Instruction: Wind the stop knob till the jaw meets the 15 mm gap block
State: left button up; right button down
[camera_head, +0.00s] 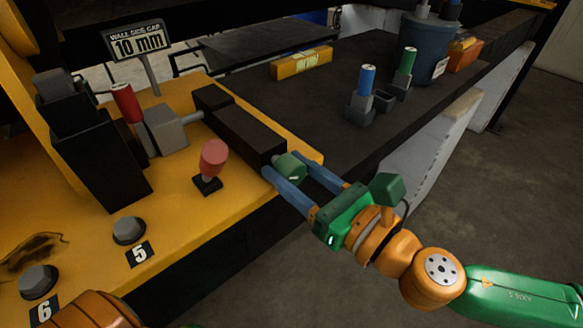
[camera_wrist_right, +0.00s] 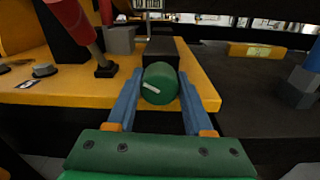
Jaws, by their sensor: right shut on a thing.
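The green stop knob (camera_head: 290,167) sits at the near end of a black housing (camera_head: 240,130). In the right wrist view its round face (camera_wrist_right: 159,83) carries a short white mark, tilted slightly down to the right. My right gripper (camera_head: 292,170) is shut on the knob, one blue finger on each side. From the housing's other end a rod runs to a grey jaw block (camera_head: 165,130). A red-handled piece (camera_head: 125,103) stands between this jaw and a black block (camera_head: 88,135). Its size marking and its contact with the jaw cannot be made out. My left gripper is out of view.
A sign (camera_head: 138,43) reads "WALL SIDE GAP 10 mm". Blue-handled (camera_head: 366,82) and green-handled (camera_head: 406,62) pieces stand on the dark deck. A yellow box (camera_head: 301,62) lies farther back.

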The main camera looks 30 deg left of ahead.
jog(key=m, duration=0.5)
jog(key=shift+m, duration=0.4)
jog(key=shift+c, duration=1.5)
grip_release()
